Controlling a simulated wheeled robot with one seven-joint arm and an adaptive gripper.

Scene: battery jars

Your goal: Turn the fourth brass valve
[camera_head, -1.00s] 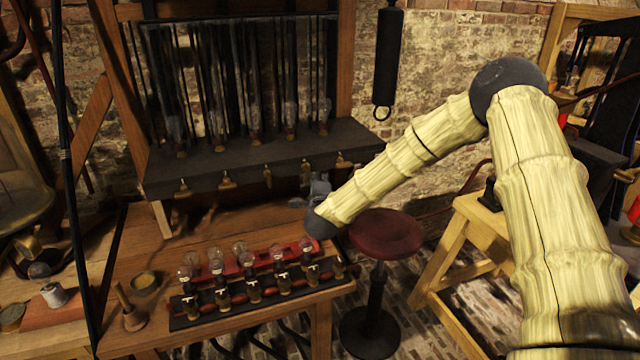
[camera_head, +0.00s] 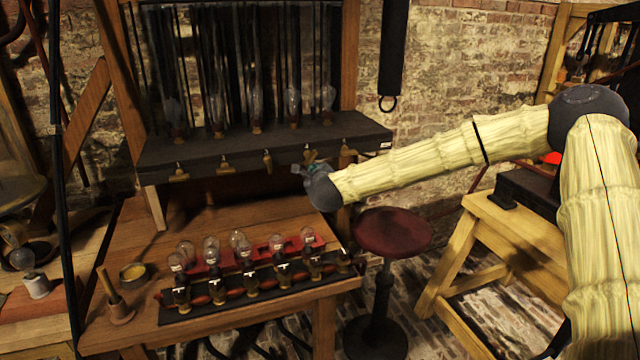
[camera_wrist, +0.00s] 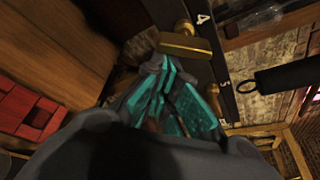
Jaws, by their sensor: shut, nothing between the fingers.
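A row of brass valves hangs along the front of the dark shelf (camera_head: 250,150). The fourth brass valve (camera_head: 311,155) is partly hidden by my gripper (camera_head: 300,170). In the wrist view the fourth valve (camera_wrist: 187,44), a brass crossbar on a stem, sits beside the label "4". My gripper (camera_wrist: 168,72), with teal finger pads, is shut and empty. Its fingertips are just short of the crossbar in that picture; I cannot tell whether they touch it. The fifth valve (camera_head: 347,152) is to the right, near the label "5".
A red stool (camera_head: 393,232) stands to the right.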

